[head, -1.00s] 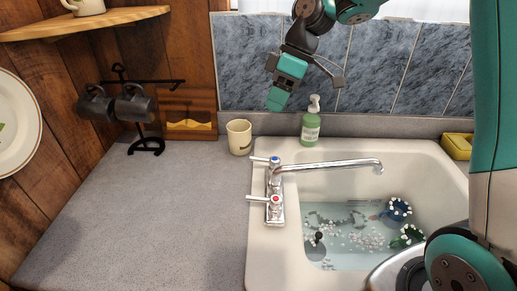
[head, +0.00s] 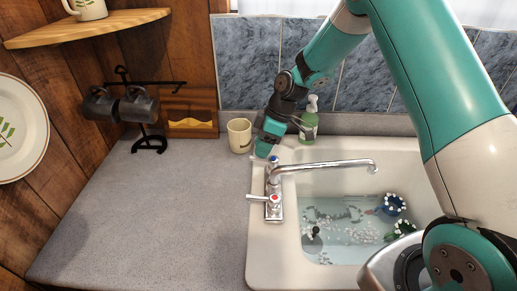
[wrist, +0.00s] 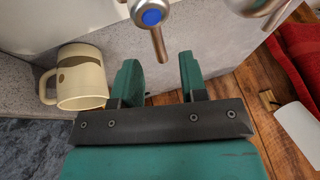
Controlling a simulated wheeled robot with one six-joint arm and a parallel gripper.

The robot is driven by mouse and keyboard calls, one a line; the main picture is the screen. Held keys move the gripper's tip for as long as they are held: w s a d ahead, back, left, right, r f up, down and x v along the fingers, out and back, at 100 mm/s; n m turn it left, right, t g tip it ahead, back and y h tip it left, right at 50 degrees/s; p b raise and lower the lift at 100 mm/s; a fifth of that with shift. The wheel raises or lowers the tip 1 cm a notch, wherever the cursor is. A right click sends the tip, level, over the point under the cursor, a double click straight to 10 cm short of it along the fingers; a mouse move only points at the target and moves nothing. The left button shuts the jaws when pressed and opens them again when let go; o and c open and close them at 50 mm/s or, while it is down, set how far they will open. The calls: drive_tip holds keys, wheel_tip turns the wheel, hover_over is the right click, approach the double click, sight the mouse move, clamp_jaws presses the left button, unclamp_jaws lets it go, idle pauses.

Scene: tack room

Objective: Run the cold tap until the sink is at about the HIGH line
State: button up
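The chrome tap (head: 320,166) stands on the sink's left rim, its spout over the basin, with no stream visible. Its blue-capped cold handle (wrist: 152,17) is at the back and the red-capped hot handle (head: 274,200) is nearer. My gripper (head: 263,150) is low at the cold handle and partly hides it. In the wrist view its two green fingers (wrist: 160,72) are apart, and the cold lever's end lies between their tips without clear contact. The white sink (head: 262,262) holds shallow water (head: 345,240) with white foam bits. I cannot make out a HIGH line.
A cream mug (head: 238,134) stands close left of my gripper.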

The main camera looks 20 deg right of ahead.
drive_tip(key=shift+p+x, duration=0.3)
drive_tip(key=shift+x, duration=1.2)
drive_tip(key=shift+c, duration=0.4)
clamp_jaws()
drive_tip(key=shift+w+d+f+m+t+b, duration=0.2)
drive_tip(key=shift+w+m+t+b, duration=0.15)
drive_tip(key=shift+m+b, duration=0.55)
drive_tip(key=shift+w+d+m+t+b, duration=0.1)
drive_tip(key=shift+m+t+b, duration=0.15)
drive_tip(key=shift+m+b, duration=0.35)
drive_tip(key=shift+w+d+r+m+t+b, duration=0.2)
drive_tip(key=shift+m+t+b, duration=0.1)
drive_tip(key=shift+m, duration=0.25)
drive_tip(key=shift+w+d+r+m+t+b, duration=0.15)
drive_tip(key=shift+m+t+b, duration=0.15)
drive_tip(key=shift+m, duration=0.25)
drive_tip(key=shift+o, duration=0.4)
unclamp_jaws()
drive_tip(key=shift+f, duration=0.1)
